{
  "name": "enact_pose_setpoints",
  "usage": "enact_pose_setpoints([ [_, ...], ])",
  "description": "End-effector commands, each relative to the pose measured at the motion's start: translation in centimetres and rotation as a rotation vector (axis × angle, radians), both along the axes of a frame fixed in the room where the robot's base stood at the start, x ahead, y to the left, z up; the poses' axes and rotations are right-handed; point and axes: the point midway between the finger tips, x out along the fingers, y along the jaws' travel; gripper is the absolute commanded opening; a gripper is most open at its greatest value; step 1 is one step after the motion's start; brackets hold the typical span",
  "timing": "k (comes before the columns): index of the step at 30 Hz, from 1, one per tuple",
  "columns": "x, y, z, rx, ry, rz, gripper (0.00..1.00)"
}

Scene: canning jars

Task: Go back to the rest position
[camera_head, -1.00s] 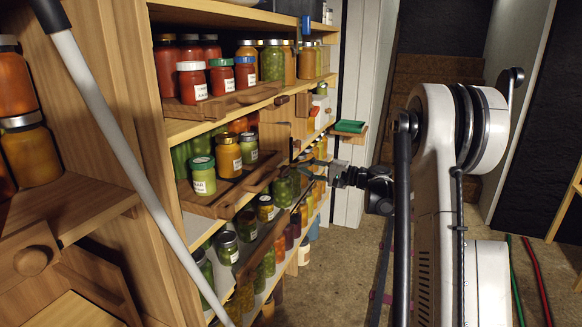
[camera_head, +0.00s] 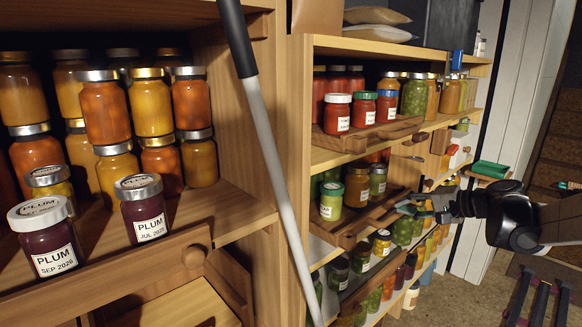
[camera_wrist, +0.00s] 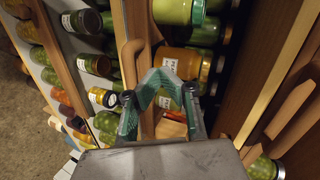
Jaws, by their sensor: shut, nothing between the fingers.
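My gripper (camera_head: 413,206) is at the right of the head view, in front of the shelf unit's middle pull-out tray (camera_head: 352,237). Its teal fingers come together and hold nothing. In the wrist view my gripper (camera_wrist: 165,76) shows its fingertips in front of a labelled amber jar (camera_wrist: 183,62). A wooden handle (camera_wrist: 131,66) is just left of the fingers. I cannot tell whether the fingers touch the tray or a jar. My arm reaches in from the right edge of the head view.
Jars crowd the shelves. Two dark plum jars (camera_head: 47,239) (camera_head: 144,208) stand on the near-left shelf's tray. A grey pole (camera_head: 277,165) stands in front. Floor (camera_head: 450,296) shows at lower right.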

Motion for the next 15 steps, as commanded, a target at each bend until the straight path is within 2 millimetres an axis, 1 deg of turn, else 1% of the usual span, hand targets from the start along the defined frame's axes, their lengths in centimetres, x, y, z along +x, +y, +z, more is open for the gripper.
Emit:
enact_pose_setpoints([
  [1,-1.2,1.4,0.9,-0.037,0.013,0.011,0.0],
  [6,-5.2,4.9,2.1,-0.179,0.053,0.036,0.0],
  [11,-9.3,7.5,2.8,-0.314,0.079,0.061,0.0],
  [15,-13.2,9.2,3.3,-0.436,0.093,0.085,0.0],
])
